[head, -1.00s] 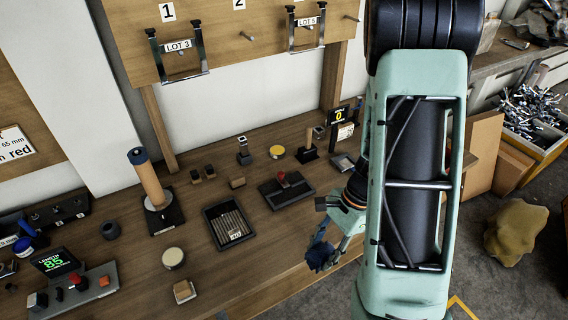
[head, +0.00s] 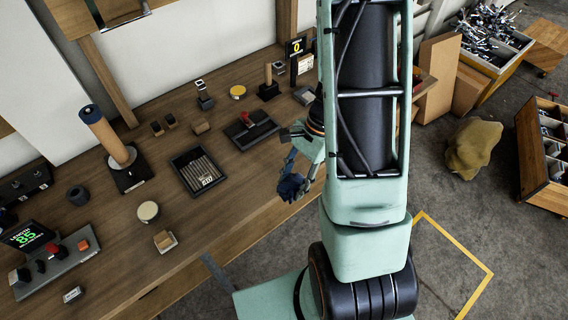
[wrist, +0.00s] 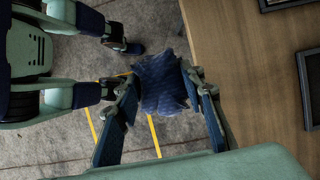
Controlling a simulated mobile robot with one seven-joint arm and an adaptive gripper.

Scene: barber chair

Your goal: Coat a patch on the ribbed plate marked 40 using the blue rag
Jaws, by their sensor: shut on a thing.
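The ribbed plate (head: 203,172) lies in a dark-rimmed tray on the wooden bench in the head view. Its small white label is too small to read surely. My gripper (head: 298,180) is shut on the crumpled dark blue rag (head: 290,189), to the right of the plate and apart from it, by the bench's front edge. In the wrist view the rag (wrist: 161,85) is pinched between the two fingertips of my gripper (wrist: 162,82). It hangs over the floor just beside the bench edge. Part of the rag is hidden by the fingers.
A dark tray with a red knob (head: 248,126) stands behind the plate. A round cream disc (head: 148,211) and a wooden block (head: 164,240) lie in front-left. An upright roller (head: 108,137) stands left. Dark frames show at the wrist view's right edge (wrist: 308,90).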

